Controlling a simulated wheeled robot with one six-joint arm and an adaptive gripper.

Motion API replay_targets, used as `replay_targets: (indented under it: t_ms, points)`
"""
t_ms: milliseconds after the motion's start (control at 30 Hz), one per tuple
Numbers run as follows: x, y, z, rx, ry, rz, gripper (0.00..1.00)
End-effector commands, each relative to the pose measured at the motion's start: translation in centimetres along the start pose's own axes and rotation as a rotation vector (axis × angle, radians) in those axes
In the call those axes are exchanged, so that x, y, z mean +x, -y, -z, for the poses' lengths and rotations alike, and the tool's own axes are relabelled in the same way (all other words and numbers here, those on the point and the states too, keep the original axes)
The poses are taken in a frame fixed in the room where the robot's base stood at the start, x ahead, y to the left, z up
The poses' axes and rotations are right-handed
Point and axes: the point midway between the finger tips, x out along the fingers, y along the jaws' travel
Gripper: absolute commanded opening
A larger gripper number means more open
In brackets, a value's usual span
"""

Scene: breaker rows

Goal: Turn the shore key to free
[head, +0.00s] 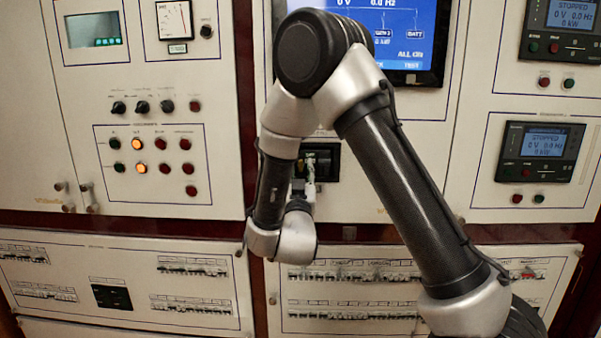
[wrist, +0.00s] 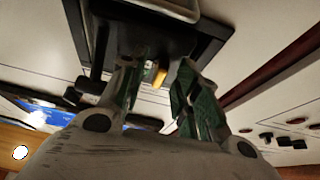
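A black unit (head: 329,166) is set in the middle panel in the head view, partly hidden by my arm. It fills the top of the wrist view as a dark housing (wrist: 130,22). A small yellow-orange piece (wrist: 160,74), which looks like the shore key, shows below the housing. My gripper (wrist: 165,72) has green-padded fingers on either side of this piece, with gaps visible. It is open; whether a fingertip touches the piece cannot be told. In the head view my gripper (head: 309,168) is at the black unit and the key is not clear.
A lit screen (head: 400,30) is above the unit, partly behind my arm. Lit and dark buttons (head: 150,165) are on the left panel. Breaker rows (head: 345,272) run below. Two meters reading STOPPED, one of them the lower meter (head: 540,150), are at right.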

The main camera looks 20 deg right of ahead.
Motion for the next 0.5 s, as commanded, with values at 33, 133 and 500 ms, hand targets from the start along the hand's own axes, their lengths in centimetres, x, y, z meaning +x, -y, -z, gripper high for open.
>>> replay_targets:
  t_ms: [33, 133, 500]
  points:
    - [-0.1, 0.0, 0.0, 0.0, 0.0, 0.0, 0.32]
    - [-1.0, 0.1, -0.1, -0.001, 0.002, 0.002, 0.32]
    - [-8.8, 0.2, -0.1, -0.002, 0.003, 0.006, 0.32]
